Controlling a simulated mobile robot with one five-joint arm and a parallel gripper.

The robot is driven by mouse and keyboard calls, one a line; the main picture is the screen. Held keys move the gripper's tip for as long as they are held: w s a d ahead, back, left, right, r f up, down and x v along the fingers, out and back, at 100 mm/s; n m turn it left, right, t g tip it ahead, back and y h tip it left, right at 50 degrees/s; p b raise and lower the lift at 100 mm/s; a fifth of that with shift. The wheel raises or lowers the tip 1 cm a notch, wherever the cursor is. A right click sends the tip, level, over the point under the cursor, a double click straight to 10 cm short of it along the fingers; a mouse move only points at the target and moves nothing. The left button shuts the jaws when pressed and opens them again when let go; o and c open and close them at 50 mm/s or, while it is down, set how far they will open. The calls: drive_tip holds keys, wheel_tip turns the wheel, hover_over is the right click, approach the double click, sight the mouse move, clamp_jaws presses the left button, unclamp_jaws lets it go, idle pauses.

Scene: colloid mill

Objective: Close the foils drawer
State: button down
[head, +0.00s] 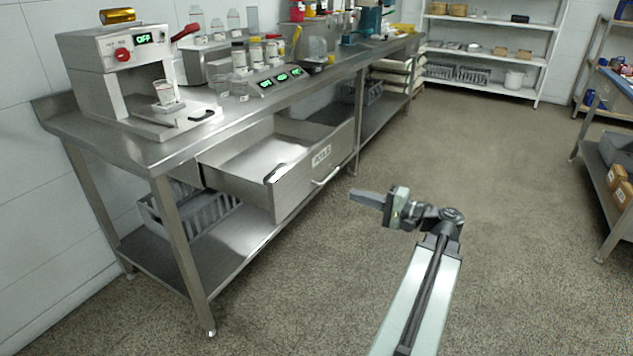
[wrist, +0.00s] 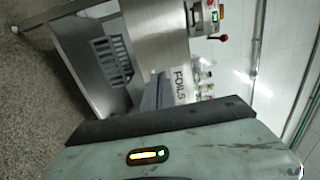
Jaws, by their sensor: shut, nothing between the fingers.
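The foils drawer (head: 262,150) stands pulled out from under the steel bench (head: 135,150) in the head view. Its front bears a label and a bar handle (head: 327,178). In the wrist view its label (wrist: 178,85) reads FOILS, with the picture turned sideways and my gripper's body covering part of the drawer. My gripper (head: 354,194) is shut and empty. In the head view it points left toward the drawer front, a little right of the handle, with a gap showing between them.
A machine with a red lever (head: 110,60), bottles and displays stand on the bench top. A grey crate (head: 195,210) sits on the lower shelf. A bench leg (head: 185,250) stands left of the drawer. A rack (head: 608,170) stands at right; the floor between is clear.

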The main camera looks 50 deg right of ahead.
sight(307, 179)
drive_tip(key=x, duration=1.3)
drive_tip(key=shift+w, duration=0.35)
drive_tip(key=shift+d, duration=0.1)
